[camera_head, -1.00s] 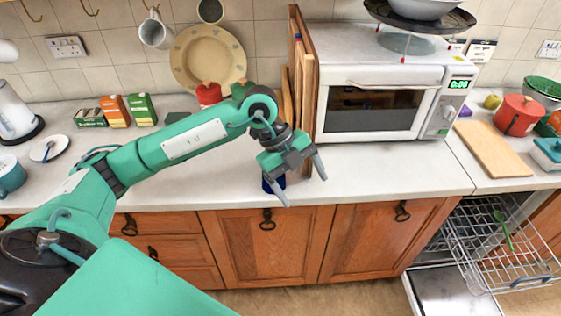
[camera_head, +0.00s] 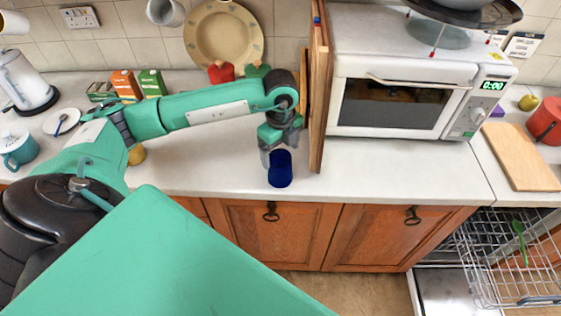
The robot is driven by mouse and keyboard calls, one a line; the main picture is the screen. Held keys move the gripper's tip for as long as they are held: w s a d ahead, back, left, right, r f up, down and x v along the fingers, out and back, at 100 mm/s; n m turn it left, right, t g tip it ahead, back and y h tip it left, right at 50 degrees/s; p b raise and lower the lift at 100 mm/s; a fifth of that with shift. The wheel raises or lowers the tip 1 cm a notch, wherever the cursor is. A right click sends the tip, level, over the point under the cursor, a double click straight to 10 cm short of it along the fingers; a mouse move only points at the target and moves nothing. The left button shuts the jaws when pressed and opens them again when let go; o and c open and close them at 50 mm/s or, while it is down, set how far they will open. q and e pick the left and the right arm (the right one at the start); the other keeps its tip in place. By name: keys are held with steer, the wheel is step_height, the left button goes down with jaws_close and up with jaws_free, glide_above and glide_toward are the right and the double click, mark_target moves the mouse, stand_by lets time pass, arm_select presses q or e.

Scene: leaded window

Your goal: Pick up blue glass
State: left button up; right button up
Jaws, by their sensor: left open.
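The blue glass (camera_head: 281,172) is a dark blue tumbler near the front edge of the white counter, left of the microwave. My left gripper (camera_head: 279,158) is at the glass, just behind and above it, pointing down. Its jaws are open. One finger shows at the left of the glass; the other is partly hidden, and I cannot tell whether either touches it. The glass looks upright on the counter. My right gripper is not in view.
Wooden boards (camera_head: 318,95) stand upright close to the right of my left gripper, against the microwave (camera_head: 395,105). The counter (camera_head: 400,180) in front of the microwave is clear. An open dishwasher rack (camera_head: 500,255) is at lower right.

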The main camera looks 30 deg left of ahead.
mark_target(280, 156)
arm_select(q)
steer(key=shift+s+f+p, duration=0.2)
steer(key=shift+f+p, duration=0.4)
steer(key=shift+p, duration=0.1)
step_height(280, 156, down, 3)
steer(key=shift+f+p, duration=0.2)
steer(key=shift+p, duration=0.5)
steer(key=shift+f, duration=0.25)
steer(key=c, duration=1.3)
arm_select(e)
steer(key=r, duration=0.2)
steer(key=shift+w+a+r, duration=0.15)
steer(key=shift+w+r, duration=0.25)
